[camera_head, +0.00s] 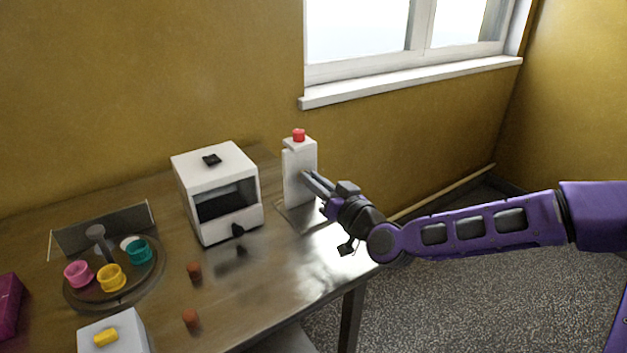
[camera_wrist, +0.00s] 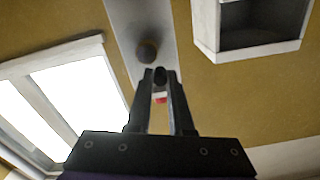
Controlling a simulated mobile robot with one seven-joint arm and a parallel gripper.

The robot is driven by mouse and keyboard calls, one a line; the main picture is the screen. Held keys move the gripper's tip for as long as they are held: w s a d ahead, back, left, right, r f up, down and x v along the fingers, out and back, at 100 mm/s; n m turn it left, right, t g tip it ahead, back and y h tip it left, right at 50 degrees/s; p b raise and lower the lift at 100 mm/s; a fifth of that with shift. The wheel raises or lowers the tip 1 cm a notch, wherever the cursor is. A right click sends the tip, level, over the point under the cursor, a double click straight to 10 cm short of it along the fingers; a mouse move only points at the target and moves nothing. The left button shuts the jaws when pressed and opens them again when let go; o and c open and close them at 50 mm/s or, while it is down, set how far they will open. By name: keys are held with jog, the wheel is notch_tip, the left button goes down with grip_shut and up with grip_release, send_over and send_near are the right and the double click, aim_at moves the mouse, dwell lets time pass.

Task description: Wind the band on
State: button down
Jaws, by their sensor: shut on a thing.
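A tall white post (camera_head: 299,178) with a red button (camera_head: 298,135) on top stands at the right end of the table. My gripper (camera_head: 307,178) is at the post's right-hand face. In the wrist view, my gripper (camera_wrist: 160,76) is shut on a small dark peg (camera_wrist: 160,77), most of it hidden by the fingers. A round dark knob (camera_wrist: 147,50) sits on the post beside the fingertips. A white box (camera_head: 216,170) with a dark front opening stands left of the post; it has a black knob (camera_head: 238,230) low on its front. No band can be made out.
A round tray (camera_head: 72,299) holds pink, yellow and teal cups at left. A white block with a yellow button (camera_head: 106,337) and a magenta box (camera_head: 8,305) are near the front. Two brown pieces (camera_head: 194,268) lie on the table (camera_head: 270,290). A window sill is behind.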

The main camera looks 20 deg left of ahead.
aim_at(320, 172)
jog(key=m, duration=0.2)
jog(key=shift+w+d+r+m+p, duration=0.2)
jog(key=shift+w+m+p, duration=0.05)
jog(key=shift+m+p, duration=0.05)
jog(key=m, duration=0.3)
jog(key=w+m, duration=0.1)
jog(key=shift+d+m+p, duration=0.3)
jog(key=shift+d, duration=0.1)
jog(key=m, duration=0.5)
jog(key=shift+w+d+f, duration=0.3)
jog(key=shift+w+d, duration=0.1)
jog(key=m, duration=0.4)
jog(key=f+m, duration=0.1)
jog(key=shift+w+d+m, duration=0.3)
jog(key=shift+w+m, duration=0.05)
jog(key=shift+m, duration=0.05)
jog(key=m, duration=0.2)
jog(key=f+m, duration=0.1)
jog(key=m, duration=0.2)
jog(key=shift+w+f, duration=0.1)
jog(key=shift+m, duration=0.3)
jog(key=c, duration=0.8)
grip_release()
jog(key=shift+f, duration=0.1)
